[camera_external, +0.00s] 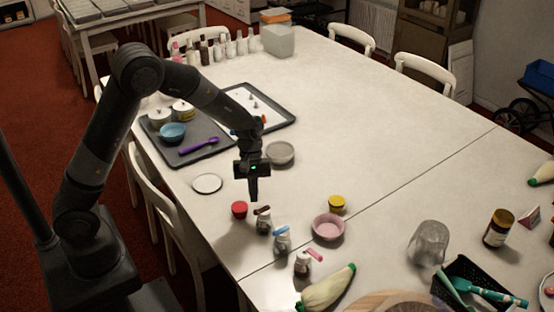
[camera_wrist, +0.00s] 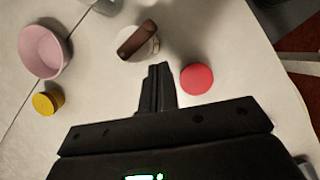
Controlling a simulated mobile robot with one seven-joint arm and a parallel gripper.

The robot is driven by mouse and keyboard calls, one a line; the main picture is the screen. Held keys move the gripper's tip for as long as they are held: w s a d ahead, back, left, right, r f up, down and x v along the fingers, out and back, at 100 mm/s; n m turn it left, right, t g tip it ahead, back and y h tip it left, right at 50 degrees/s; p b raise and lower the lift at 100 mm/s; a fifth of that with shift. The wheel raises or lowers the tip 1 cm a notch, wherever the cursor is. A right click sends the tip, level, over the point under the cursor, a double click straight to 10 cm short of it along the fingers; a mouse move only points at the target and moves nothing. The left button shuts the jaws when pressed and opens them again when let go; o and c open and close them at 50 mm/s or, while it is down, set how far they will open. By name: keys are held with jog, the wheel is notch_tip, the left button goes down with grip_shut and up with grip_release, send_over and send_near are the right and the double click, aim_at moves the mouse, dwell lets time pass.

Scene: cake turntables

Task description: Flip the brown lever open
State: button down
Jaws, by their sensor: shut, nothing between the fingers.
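The brown lever (camera_external: 262,210) sits on top of a small glass jar (camera_external: 264,226) near the table's left edge. In the wrist view the brown lever (camera_wrist: 137,40) lies slanted across the pale round jar top (camera_wrist: 150,49). My gripper (camera_external: 254,198) is shut and empty, pointing down just above and behind the jar. In the wrist view my fingertips (camera_wrist: 158,70) are close below the lever in the picture; whether they touch it is hard to tell, but a small gap seems to show.
A red round lid (camera_external: 239,209) lies left of the jar; it is right of my fingers in the wrist view (camera_wrist: 196,79). Jars with a blue lever (camera_external: 282,231) and a pink lever (camera_external: 314,255) stand nearer the camera. A pink bowl (camera_external: 328,227) and yellow lid (camera_external: 337,203) stand to the right.

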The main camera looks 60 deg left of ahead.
aim_at(256, 211)
jog(key=shift+s+d+r, duration=0.1)
jog(key=shift+s+d, duration=0.25)
jog(key=shift+d, duration=0.3)
jog(key=shift+s+d, duration=0.3)
jog(key=shift+d, duration=0.3)
jog(key=shift+s+d+n+t, duration=0.2)
jog(key=shift+d+n+t, duration=0.1)
jog(key=shift+n, duration=0.6)
jog(key=shift+s+d+n+t, duration=0.15)
jog(key=shift+d+n+t, duration=0.15)
jog(key=shift+n, duration=0.5)
jog(key=n, duration=0.1)
jog(key=d+n+t, duration=0.1)
jog(key=shift+s+n, duration=0.1)
jog(key=shift+n, duration=0.2)
jog(key=n, duration=0.1)
jog(key=d+n+t, duration=0.1)
jog(key=n, duration=0.1)
jog(key=shift+d+n, duration=0.1)
jog(key=shift+n, duration=0.2)
jog(key=n, duration=0.1)
jog(key=d+n+t, duration=0.1)
jog(key=n, duration=0.1)
jog(key=w+d+n+t+y, duration=0.1)
jog(key=n, duration=0.1)
jog(key=shift+w, duration=0.1)
